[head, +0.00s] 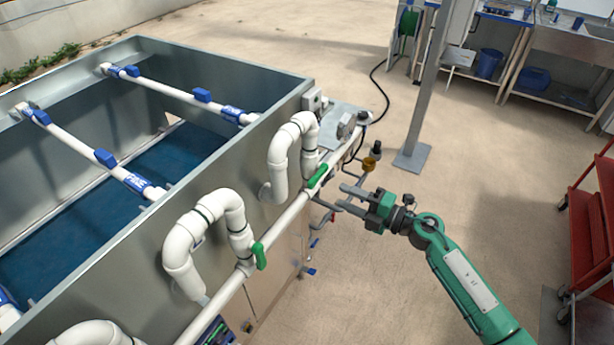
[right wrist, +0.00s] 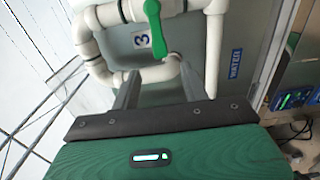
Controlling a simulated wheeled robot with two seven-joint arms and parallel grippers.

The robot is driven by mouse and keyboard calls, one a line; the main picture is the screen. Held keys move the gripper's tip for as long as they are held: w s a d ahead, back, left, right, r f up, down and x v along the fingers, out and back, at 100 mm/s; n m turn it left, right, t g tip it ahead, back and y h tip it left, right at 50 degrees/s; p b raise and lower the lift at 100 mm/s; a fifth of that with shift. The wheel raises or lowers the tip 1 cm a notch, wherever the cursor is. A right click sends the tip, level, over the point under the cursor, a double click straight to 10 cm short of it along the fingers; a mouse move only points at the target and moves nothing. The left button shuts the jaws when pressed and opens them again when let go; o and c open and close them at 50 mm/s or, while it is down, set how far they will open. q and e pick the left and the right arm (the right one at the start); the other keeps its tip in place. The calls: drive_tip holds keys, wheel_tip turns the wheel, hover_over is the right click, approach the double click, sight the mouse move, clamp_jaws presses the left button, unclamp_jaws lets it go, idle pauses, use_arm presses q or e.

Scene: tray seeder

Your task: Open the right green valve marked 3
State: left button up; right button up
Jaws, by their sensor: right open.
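The right green valve handle (head: 318,176) sits on the white pipe along the tank's outer wall. My left gripper is not in view.
A second green valve handle (head: 259,255) is on the same pipe, nearer. White looped pipes (head: 283,165) rise beside the valves over the grey tank wall (head: 230,160). A grey post (head: 428,90) and a red cart (head: 590,230) stand right. The floor between them is open.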

sight(315, 185)
drive_tip(key=p+x, duration=0.3)
drive_tip(key=x, duration=0.7)
drive_tip(key=shift+w+a+r, duration=0.1)
drive_tip(key=shift+w+a, duration=0.1)
drive_tip(key=shift+a, duration=0.15)
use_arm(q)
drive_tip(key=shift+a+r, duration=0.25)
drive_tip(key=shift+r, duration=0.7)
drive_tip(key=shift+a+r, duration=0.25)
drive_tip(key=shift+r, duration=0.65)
use_arm(e)
drive_tip(key=shift+x, duration=0.75)
clamp_jaws()
